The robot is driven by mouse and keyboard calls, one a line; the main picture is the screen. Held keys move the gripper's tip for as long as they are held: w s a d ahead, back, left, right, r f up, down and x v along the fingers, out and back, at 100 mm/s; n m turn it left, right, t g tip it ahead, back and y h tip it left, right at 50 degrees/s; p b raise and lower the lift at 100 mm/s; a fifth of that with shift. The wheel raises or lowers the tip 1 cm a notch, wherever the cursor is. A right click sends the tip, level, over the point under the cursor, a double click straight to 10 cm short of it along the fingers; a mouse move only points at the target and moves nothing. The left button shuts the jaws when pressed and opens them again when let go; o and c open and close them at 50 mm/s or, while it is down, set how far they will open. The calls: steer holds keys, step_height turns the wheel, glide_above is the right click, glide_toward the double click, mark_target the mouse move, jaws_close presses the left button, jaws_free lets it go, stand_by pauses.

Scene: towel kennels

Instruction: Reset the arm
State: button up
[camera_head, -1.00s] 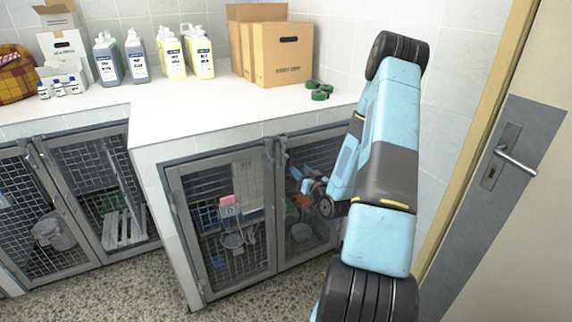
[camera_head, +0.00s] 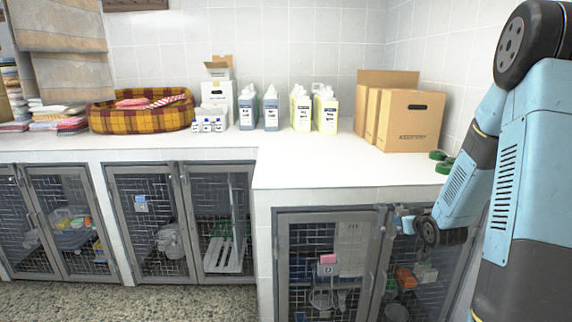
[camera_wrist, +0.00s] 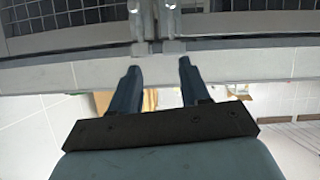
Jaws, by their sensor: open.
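My arm reaches in from the right in the head view. My gripper (camera_head: 404,221) is small there, in front of the mesh kennel doors below the counter, close to the latch (camera_head: 381,216) where two doors meet. In the wrist view its two dark blue fingers (camera_wrist: 158,67) stand apart with nothing between them. The door latch (camera_wrist: 142,20) lies beyond the fingertips in that view. Whether a fingertip touches the door cannot be told.
The white counter (camera_head: 335,170) carries cardboard boxes (camera_head: 413,120), green rolls (camera_head: 441,157), bottles (camera_head: 271,108) and a plaid pet bed (camera_head: 140,115). Folded towels (camera_head: 60,117) lie at the left. Closed kennels (camera_head: 150,225) line the front. Speckled floor (camera_head: 130,303) is clear at lower left.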

steer(key=s+a+r+g+h, duration=0.2)
steer(key=s+a+r+g, duration=0.35)
steer(key=s+r, duration=0.85)
steer(key=s+a+r, duration=0.2)
steer(key=s+a, duration=0.1)
steer(key=s, duration=0.3)
steer(key=s+a+r+m+g+y, duration=0.1)
steer(key=s+a+r, duration=0.2)
steer(key=s, duration=0.4)
steer(key=s+a+r+g, duration=0.1)
steer(key=s+a+r, duration=0.2)
steer(key=s, duration=0.4)
steer(key=shift+s+a+y, duration=0.15)
steer(key=shift+s+y, duration=0.05)
steer(key=shift+y, duration=0.2)
